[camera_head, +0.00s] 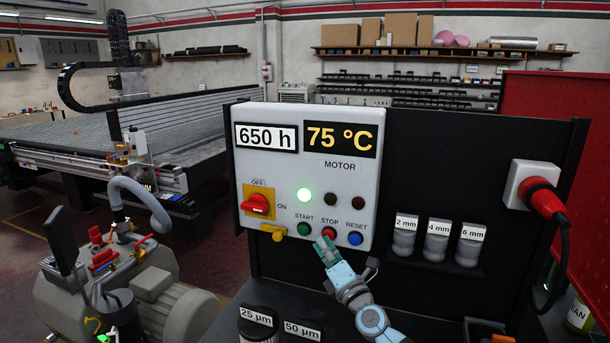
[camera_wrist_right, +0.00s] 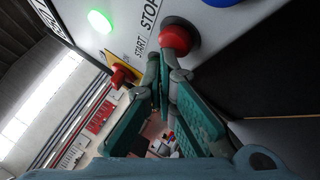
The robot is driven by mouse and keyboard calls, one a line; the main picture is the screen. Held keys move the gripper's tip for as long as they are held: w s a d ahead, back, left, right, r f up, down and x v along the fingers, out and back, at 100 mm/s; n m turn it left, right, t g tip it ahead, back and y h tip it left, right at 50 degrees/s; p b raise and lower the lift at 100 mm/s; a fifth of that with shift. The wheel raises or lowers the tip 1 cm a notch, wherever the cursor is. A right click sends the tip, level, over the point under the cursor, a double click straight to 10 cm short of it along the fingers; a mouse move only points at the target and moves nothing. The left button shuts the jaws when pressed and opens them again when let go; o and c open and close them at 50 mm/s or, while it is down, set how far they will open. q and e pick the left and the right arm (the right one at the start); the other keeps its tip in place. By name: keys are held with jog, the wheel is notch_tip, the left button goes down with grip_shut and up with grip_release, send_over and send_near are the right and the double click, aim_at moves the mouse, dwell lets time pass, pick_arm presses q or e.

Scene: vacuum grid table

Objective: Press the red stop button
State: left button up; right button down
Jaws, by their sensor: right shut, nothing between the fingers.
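The red stop button (camera_head: 329,233) is on the light grey control panel (camera_head: 375,180), between the green start button (camera_head: 304,229) and the blue reset button (camera_head: 355,238). My right gripper (camera_head: 324,246) is shut and empty, its fingertips just below the stop button and partly over its lower edge in the head view. In the right wrist view the red stop button (camera_wrist_right: 177,38) is large, right beyond the fingertips of my right gripper (camera_wrist_right: 164,62). I cannot tell whether they touch. My left gripper is not in view.
A red rotary switch (camera_head: 256,205) and a lit green lamp (camera_head: 304,195) are on the panel. Small labelled pots (camera_head: 437,245) stand on a shelf to the right. A red plug (camera_head: 545,200) sits further right. A compressor (camera_head: 150,290) stands at lower left.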

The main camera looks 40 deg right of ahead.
jog(key=shift+w+d+b, duration=0.25)
jog(key=shift+d+b, duration=0.1)
jog(key=shift+b, duration=0.05)
jog(key=shift+a+r, duration=0.1)
jog(key=shift+s+a, duration=0.2)
jog(key=s+a+p, duration=0.3)
jog(key=a, duration=0.2)
jog(key=shift+s, duration=0.2)
dwell(0.4)
